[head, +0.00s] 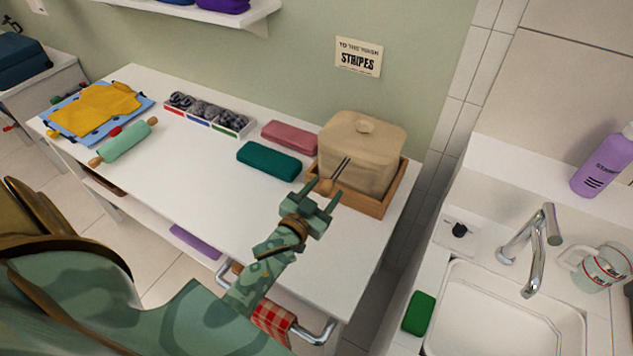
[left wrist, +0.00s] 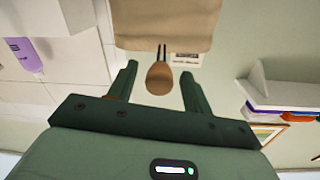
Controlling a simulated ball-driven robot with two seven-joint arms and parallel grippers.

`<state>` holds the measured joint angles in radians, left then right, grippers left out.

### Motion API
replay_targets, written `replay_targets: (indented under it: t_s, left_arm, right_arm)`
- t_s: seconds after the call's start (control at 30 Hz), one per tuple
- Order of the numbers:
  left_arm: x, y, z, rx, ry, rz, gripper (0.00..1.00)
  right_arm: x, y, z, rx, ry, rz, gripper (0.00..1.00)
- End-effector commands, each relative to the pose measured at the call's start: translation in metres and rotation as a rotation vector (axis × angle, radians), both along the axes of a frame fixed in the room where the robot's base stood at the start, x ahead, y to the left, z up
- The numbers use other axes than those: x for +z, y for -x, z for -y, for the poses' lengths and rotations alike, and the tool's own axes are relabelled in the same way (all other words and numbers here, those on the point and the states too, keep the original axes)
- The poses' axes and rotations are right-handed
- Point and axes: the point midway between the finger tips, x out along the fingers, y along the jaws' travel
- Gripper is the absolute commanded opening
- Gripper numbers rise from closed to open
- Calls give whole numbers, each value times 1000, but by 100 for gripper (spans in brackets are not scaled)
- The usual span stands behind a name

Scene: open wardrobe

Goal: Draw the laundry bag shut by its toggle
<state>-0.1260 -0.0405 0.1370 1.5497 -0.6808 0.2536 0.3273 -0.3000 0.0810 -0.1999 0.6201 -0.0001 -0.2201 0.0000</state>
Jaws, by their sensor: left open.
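The laundry bag (head: 352,158) is a beige box-shaped bag standing in a wooden tray (head: 390,191) at the right end of the white table. Two dark cords hang at its front and lead to a brown wooden toggle (head: 325,186). My left gripper (head: 322,193) is open at the front of the bag, close to the toggle. In the left wrist view the toggle (left wrist: 160,78) shows between the two spread fingers, below the bag (left wrist: 166,22); I cannot tell whether either finger touches it. My right gripper is not in view.
A teal folded cloth (head: 269,160) and a pink one (head: 290,136) lie left of the bag. A divided box (head: 240,126), a rolling pin (head: 124,142) and folded cloths (head: 98,106) lie farther left. A sink (head: 500,310) stands right, beyond a gap. The table's front middle is clear.

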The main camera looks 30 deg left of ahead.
Motion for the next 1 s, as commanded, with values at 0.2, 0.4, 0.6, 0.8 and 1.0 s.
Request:
replay_targets:
  t_s: [0.2, 0.4, 0.6, 0.8, 1.0]
  left_arm:
    - [-1, 33, 0, 1, 0, -4, 50]
    - [-1, 89, 1, 1, 0, -4, 50]
    - [-1, 136, 2, 1, 0, -5, 50]
    - [0, 159, 3, 0, 0, -1, 50]
    - [0, 162, 3, 0, 0, -1, 50]
  right_arm:
    - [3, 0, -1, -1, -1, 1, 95]
    - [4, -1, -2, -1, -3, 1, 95]
    - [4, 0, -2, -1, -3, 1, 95]
    - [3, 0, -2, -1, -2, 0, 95]
    - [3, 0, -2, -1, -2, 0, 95]
